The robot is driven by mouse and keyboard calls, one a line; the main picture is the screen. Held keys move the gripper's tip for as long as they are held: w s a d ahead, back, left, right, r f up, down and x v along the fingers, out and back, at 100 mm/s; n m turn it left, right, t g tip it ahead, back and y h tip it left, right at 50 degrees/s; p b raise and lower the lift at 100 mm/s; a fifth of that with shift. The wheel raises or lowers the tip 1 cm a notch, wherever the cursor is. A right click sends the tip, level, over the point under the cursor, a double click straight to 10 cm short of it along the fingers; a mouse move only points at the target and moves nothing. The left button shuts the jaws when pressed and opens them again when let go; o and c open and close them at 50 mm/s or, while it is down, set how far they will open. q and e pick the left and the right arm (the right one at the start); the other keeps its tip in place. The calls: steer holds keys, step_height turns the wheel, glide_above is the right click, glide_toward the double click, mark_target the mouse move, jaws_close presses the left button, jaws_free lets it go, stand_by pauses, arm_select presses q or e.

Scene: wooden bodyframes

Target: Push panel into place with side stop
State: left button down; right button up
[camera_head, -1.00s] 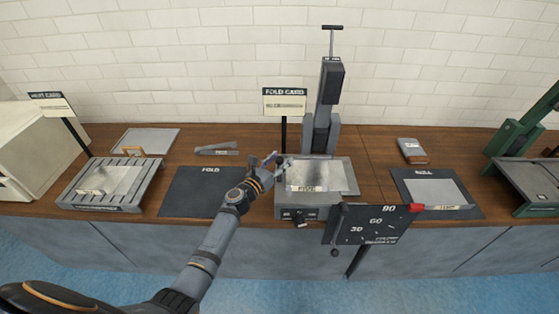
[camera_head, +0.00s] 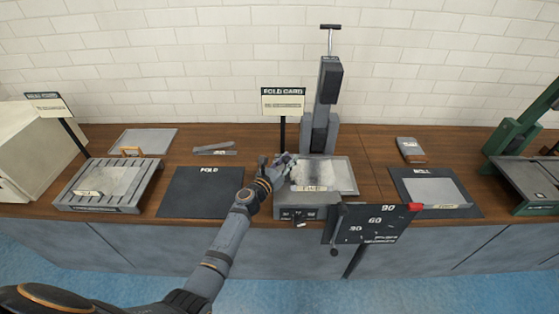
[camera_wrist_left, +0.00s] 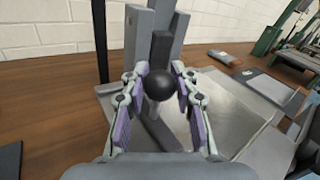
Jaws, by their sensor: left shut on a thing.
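The panel (camera_head: 318,175) is a pale, mottled sheet lying flat on the bed of the grey folding machine (camera_head: 350,180), with a small label at its front edge. My left gripper (camera_head: 281,164) is at the left edge of that bed, beside the panel. In the left wrist view my left gripper (camera_wrist_left: 158,110) is shut on a black ball knob (camera_wrist_left: 160,84), which sits between its fingers. A grey bar (camera_wrist_left: 160,132), seemingly the side stop, shows below the knob. The fingers partly hide the contact between bar and panel. My right gripper is not in view.
An angle dial plate (camera_head: 375,223) hangs at the machine's front right. A dark FOLD mat (camera_head: 200,192) and a slatted rack (camera_head: 75,200) lie to the left. Another dark mat (camera_head: 470,208) with a sheet lies right. A FOLD CARD sign (camera_head: 283,101) stands behind.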

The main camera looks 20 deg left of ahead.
arm_select(q)
steer(key=c, duration=1.5)
jaws_free()
steer(key=shift+d+f, duration=0.15)
steer(key=o, duration=0.5)
steer(key=shift+s+d+r, duration=0.1)
steer(key=shift+d+r, duration=0.05)
steer(key=shift+r, duration=0.05)
steer(key=shift+f, duration=0.15)
steer(key=v, duration=1.2)
